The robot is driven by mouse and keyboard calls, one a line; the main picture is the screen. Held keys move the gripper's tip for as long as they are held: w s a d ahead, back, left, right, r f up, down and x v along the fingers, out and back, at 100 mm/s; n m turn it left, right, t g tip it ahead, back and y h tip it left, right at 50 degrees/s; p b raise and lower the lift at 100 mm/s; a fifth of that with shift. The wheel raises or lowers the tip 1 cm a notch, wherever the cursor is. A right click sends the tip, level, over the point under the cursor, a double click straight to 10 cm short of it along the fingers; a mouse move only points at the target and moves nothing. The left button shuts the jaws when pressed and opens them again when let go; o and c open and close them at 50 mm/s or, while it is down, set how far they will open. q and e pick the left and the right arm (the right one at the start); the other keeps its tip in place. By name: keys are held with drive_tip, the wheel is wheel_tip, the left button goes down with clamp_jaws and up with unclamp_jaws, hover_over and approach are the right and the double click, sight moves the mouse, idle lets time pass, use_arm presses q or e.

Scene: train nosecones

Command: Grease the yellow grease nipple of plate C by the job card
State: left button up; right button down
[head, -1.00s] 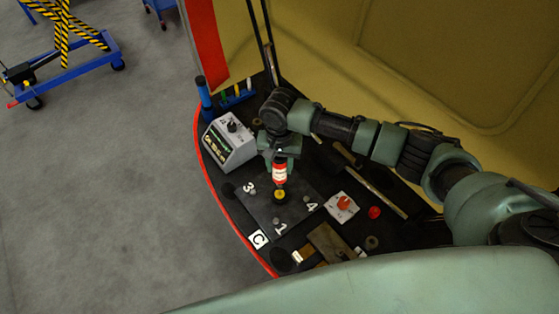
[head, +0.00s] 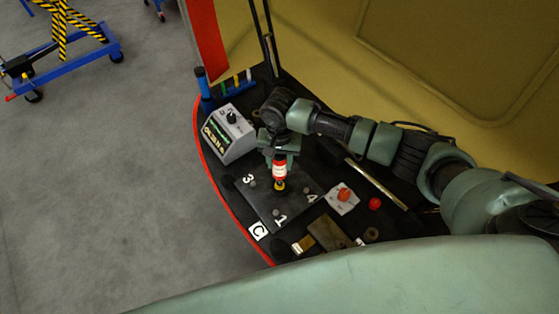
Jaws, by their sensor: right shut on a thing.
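Plate C is a dark square plate (head: 262,199) with white numbers 1, 3 and 4 showing, and a white label C (head: 258,231) at its front corner. Small grey nipples (head: 276,212) show near the numbers. My left gripper is not in view.
A grey box with a dial and display (head: 230,133) stands left of the plate. A white box with an orange-red knob (head: 343,197) and a red button (head: 375,203) are to the right. A brownish block (head: 326,232) lies in front. A blue cylinder (head: 202,84) stands at the back left.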

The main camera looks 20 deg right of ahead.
drive_tip(key=shift+f, duration=0.5)
idle(0.6)
drive_tip(key=shift+r, duration=0.15)
wheel_tip(320, 180, up, 5)
drive_tip(key=p, duration=0.6)
drive_tip(key=shift+r, duration=0.15)
